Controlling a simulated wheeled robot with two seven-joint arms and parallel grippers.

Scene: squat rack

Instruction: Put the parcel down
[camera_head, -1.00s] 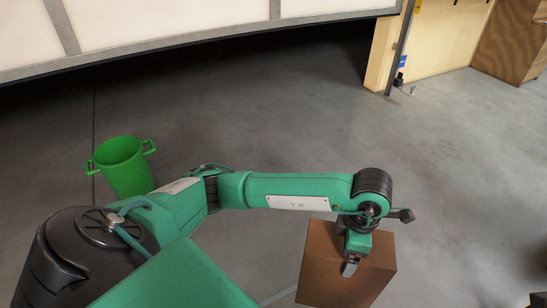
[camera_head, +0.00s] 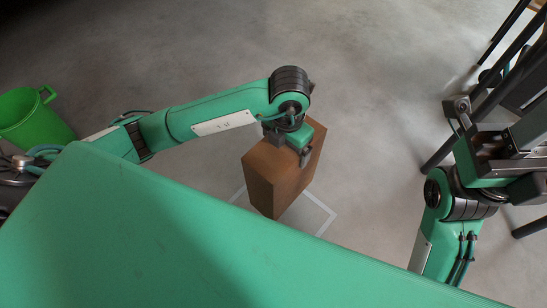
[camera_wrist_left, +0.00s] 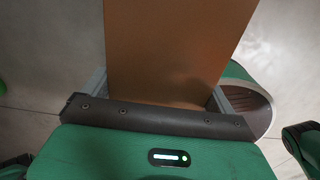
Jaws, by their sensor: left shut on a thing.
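The parcel (camera_head: 272,183) is a plain brown box in the middle of the head view. My left gripper (camera_head: 294,147) is shut on its upper part from above. In the left wrist view the parcel (camera_wrist_left: 175,50) sits between the two grey fingers of my left gripper (camera_wrist_left: 160,92). A white outlined area (camera_head: 321,212) on the floor shows behind and beside the parcel, which hides part of it. I cannot tell whether the parcel's bottom touches the floor. My right gripper (camera_head: 505,162) is at the right edge; its fingertips are not clear.
A green bucket (camera_head: 34,121) stands on the floor at the left. Black rack bars (camera_head: 490,84) rise at the right, close to my right arm. The grey floor (camera_head: 370,90) beyond the parcel is clear.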

